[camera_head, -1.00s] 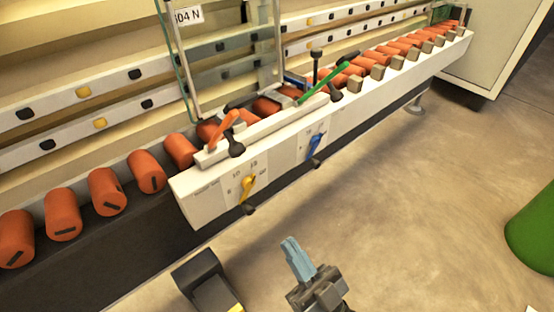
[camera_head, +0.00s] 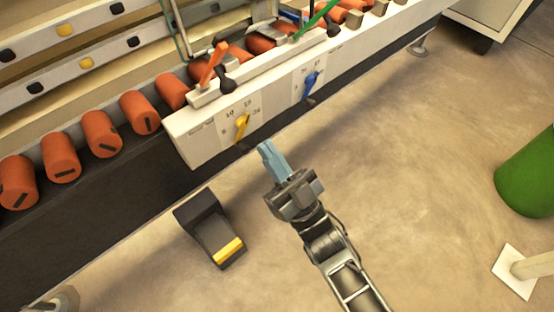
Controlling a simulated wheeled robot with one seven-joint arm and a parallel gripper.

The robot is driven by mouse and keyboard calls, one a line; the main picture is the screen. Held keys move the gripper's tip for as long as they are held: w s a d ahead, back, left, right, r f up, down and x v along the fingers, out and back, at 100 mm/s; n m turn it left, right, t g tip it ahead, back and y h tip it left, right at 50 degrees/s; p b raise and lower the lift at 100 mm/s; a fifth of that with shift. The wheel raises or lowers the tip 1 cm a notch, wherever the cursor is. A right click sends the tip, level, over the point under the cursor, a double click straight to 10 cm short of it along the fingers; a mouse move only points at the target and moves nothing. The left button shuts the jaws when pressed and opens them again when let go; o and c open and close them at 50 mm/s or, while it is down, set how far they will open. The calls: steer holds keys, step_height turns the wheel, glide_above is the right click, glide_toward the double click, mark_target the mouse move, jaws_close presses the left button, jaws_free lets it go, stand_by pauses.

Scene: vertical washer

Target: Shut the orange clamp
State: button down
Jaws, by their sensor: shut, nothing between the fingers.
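The orange clamp (camera_head: 212,66) is a short lever on the white rail of the washer, at the upper middle left. It stands up at a tilt, beside a black knob. My gripper (camera_head: 266,150) has pale blue fingers, shut and empty. It is below and to the right of the orange clamp in the picture, in front of the white panel and apart from the clamp.
A yellow lever (camera_head: 241,127) and a blue lever (camera_head: 310,84) are on the white panel (camera_head: 205,139). A green lever (camera_head: 317,18) is farther along the rail. Orange rollers (camera_head: 100,133) line the left. A black and yellow pedal (camera_head: 215,233) is on the floor.

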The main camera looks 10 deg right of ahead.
steer(key=x, duration=0.9)
steer(key=shift+r+b, duration=0.15)
steer(key=shift+b, duration=0.2)
steer(key=shift+w+a+r, duration=0.1)
steer(key=shift+r, duration=0.05)
